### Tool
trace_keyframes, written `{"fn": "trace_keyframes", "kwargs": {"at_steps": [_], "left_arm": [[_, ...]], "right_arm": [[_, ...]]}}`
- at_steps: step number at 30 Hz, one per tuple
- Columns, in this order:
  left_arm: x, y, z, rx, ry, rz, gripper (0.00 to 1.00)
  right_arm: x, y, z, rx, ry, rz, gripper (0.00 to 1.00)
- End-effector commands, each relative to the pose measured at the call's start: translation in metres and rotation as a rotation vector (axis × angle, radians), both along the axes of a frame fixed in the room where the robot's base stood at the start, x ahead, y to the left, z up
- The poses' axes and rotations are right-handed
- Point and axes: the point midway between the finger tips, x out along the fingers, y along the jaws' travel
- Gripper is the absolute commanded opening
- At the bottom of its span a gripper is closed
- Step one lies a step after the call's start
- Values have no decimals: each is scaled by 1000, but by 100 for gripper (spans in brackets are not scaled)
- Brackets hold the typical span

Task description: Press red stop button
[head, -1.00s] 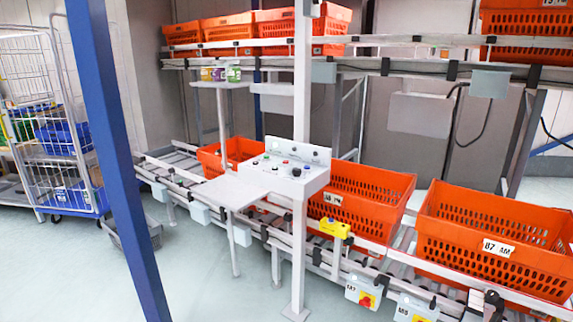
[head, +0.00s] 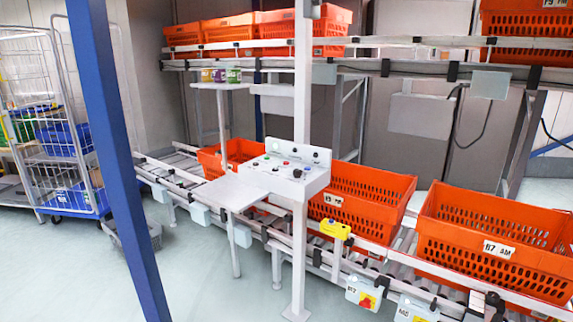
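A white control panel (head: 312,187) is fixed to a white post in the middle of the head view. Its sloped top carries several small buttons and knobs, among them a small red button (head: 285,162) and a black knob (head: 297,173). Lower right, a grey box (head: 355,292) on the conveyor's side has a red knob on a yellow plate (head: 367,301). A similar box (head: 405,307) is beside it, partly cut off at the bottom edge. Labels on the buttons are too small to read. Neither of my grippers is in view.
A white shelf (head: 229,192) juts out left of the panel. Orange totes (head: 490,265) stand on the lower conveyor behind. A blue post (head: 112,150) crosses the left foreground. Wheeled cages with blue crates (head: 62,140) stand at far left. The floor (head: 215,290) in front is clear.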

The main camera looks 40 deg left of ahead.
Motion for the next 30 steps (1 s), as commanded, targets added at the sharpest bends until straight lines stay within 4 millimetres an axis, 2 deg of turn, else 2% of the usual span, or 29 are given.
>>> {"fn": "trace_keyframes", "kwargs": {"at_steps": [4, 12, 30], "left_arm": [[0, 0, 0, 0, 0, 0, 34], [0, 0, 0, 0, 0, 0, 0], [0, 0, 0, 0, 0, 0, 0]], "right_arm": [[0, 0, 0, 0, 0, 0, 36], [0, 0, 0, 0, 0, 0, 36], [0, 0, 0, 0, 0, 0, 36]]}}
